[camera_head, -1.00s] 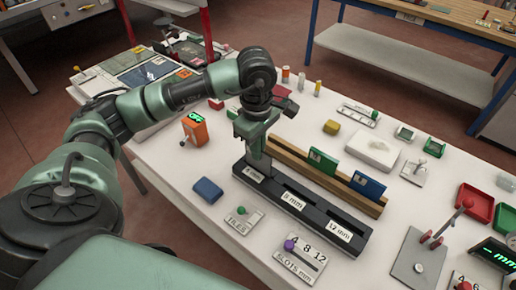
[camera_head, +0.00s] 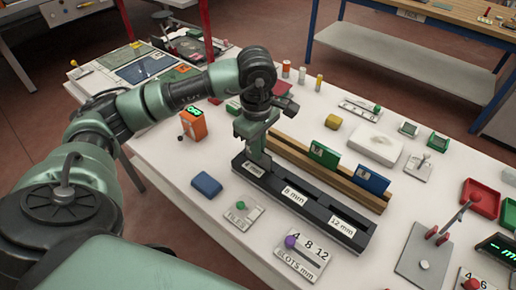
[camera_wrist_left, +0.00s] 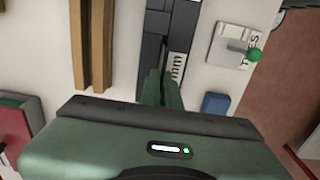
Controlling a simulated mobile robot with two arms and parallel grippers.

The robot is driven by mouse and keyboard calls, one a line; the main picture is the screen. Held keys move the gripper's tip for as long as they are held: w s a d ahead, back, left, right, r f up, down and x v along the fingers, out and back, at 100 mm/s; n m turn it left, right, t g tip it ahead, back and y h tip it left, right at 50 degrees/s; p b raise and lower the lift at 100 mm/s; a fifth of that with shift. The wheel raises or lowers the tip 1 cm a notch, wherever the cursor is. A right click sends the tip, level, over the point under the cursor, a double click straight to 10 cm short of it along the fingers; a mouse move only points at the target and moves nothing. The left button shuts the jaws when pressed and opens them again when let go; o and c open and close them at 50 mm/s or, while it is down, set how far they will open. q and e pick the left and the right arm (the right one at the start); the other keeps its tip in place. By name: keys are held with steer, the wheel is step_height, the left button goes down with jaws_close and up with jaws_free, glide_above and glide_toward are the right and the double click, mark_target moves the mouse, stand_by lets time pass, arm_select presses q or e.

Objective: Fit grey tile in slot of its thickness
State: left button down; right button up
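My left gripper (camera_head: 258,152) points down over the 4 mm end of the black slot block (camera_head: 318,222). The block has slots labelled 4 mm, 8 mm and 12 mm. The gripper appears shut on the thin grey tile (camera_head: 258,162), whose lower part is at the 4 mm slot; how deep it sits is hidden. In the left wrist view the fingers (camera_wrist_left: 154,84) are close together above the block (camera_wrist_left: 185,25), and the tile is hardly distinguishable. My right gripper is not in view.
A wooden rack (camera_head: 345,187) behind the block holds a green tile (camera_head: 323,155) and a blue tile (camera_head: 371,181). A blue block (camera_head: 206,184), a TILES plate (camera_head: 240,216) and a SLOTS plate (camera_head: 305,258) lie in front. An orange device (camera_head: 193,124) stands left.

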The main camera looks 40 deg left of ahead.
arm_select(q)
steer(key=shift+f+b, duration=0.4)
steer(key=shift+b, duration=0.05)
steer(key=c, duration=1.6)
jaws_free()
step_height(320, 180, up, 8)
steer(key=shift+s+f+b, duration=0.1)
steer(key=shift+s+b, duration=0.05)
steer(key=shift+b, duration=0.3)
